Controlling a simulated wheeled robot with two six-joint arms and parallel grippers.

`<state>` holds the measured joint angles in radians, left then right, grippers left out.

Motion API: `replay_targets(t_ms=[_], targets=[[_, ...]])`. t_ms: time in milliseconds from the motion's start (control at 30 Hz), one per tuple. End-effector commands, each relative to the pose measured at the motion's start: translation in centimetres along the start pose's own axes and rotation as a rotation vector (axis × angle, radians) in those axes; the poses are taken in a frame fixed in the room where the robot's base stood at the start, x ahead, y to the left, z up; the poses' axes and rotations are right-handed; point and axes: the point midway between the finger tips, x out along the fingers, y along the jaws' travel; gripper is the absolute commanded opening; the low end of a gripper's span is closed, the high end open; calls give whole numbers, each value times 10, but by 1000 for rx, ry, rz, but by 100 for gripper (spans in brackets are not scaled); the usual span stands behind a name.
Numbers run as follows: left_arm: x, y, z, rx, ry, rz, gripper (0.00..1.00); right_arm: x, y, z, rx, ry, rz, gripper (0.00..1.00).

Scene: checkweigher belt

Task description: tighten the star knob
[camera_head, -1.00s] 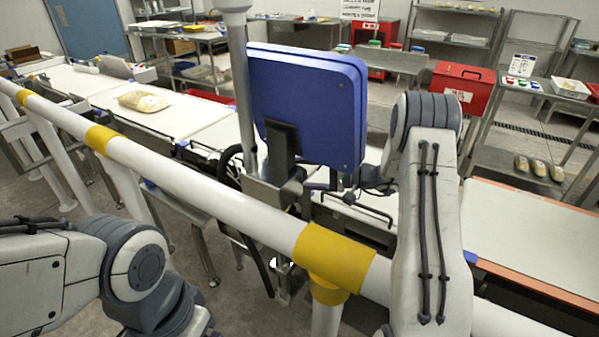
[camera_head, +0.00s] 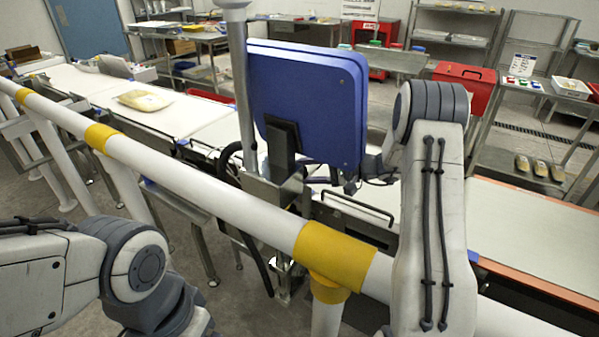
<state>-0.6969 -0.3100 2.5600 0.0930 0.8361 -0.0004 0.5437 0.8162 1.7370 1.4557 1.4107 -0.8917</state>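I cannot make out the star knob in this view; the blue display panel (camera_head: 308,105), its bracket and my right arm cover part of the area. The panel stands on a grey metal post (camera_head: 243,95) beside the belt. My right arm reaches over the white rail, and its wrist bends down to just right of the panel's lower edge. Small dark parts show there, but I cannot tell gripper fingers from machine parts. My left arm is bent at the lower left, on the near side of the rail, with its gripper out of the picture.
A white guard rail (camera_head: 190,185) with yellow bands crosses in front of the conveyor. A bag (camera_head: 144,100) lies on the left belt. The right belt (camera_head: 530,222) is clear. A red toolbox (camera_head: 464,84) and steel shelves stand behind.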

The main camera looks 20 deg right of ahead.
Motion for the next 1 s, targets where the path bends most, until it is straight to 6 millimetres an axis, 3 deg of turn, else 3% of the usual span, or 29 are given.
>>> replay_targets(t_ms=[33,67,467,800,1000], targets=[[0,0,0,0,0,0,90,0,0,0,1,0,0,75],[0,0,0,0,0,0,90,0,0,0,1,0,0,82],[2,0,0,0,0,0,90,-6,0,0,-1,1,-2,82],[14,-1,1,0,0,0,90,-69,2,-1,-1,5,-1,82],[18,-1,1,0,0,0,90,-97,1,0,0,1,-1,82]])
